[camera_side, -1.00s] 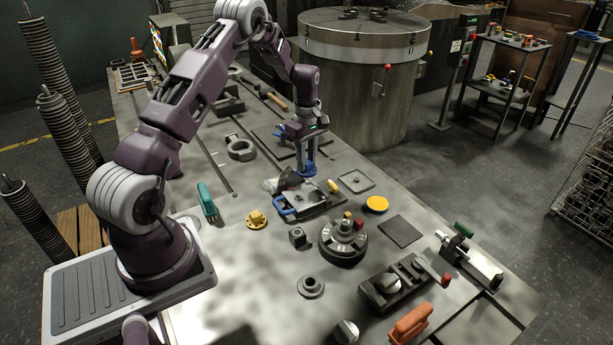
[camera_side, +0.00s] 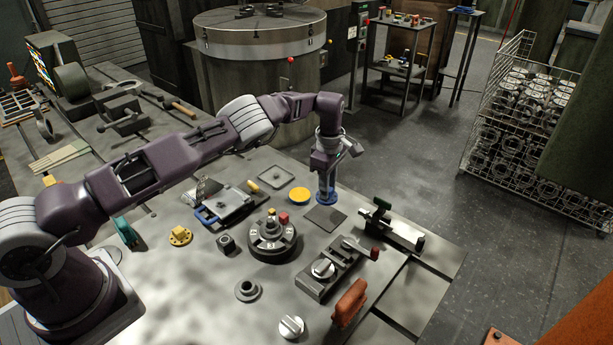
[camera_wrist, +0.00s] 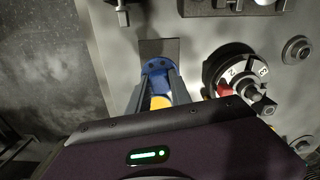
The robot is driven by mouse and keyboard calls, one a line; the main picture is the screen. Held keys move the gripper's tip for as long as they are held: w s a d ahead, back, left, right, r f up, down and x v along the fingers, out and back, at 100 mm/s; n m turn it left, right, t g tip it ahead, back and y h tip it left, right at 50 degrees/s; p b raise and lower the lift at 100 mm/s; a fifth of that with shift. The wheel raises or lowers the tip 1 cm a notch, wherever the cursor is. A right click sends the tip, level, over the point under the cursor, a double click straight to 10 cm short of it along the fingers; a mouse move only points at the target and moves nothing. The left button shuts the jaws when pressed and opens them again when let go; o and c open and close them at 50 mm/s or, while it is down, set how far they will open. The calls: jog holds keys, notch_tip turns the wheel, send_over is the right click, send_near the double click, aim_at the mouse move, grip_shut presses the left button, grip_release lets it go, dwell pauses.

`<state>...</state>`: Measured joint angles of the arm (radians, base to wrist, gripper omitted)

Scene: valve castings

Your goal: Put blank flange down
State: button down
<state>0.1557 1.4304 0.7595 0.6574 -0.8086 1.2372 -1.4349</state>
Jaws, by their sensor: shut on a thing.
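The blank flange is a blue disc (camera_side: 326,199) with small holes round its rim. My gripper (camera_side: 326,190) points down and is shut on it. In the wrist view, the blue flange (camera_wrist: 156,67) sits between the fingertips of my gripper (camera_wrist: 160,76), and the fingers cover part of it. A dark square pad (camera_side: 325,219) lies on the table just in front of the flange. In the wrist view, the flange overlaps one edge of this pad (camera_wrist: 160,47). I cannot tell whether the flange touches the table.
A yellow disc (camera_side: 299,195) lies close to the left of the flange. A round numbered fixture (camera_side: 272,242) stands to the front left. A clamp with a green handle (camera_side: 392,230) is at the right, near the table edge.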

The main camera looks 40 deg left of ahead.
jog(key=shift+f, duration=3.25)
jog(key=shift+f, duration=0.25)
jog(key=c, duration=1.1)
grip_release()
notch_tip(320, 180, up, 7)
jog(key=shift+r, duration=0.1)
jog(key=shift+a, duration=0.1)
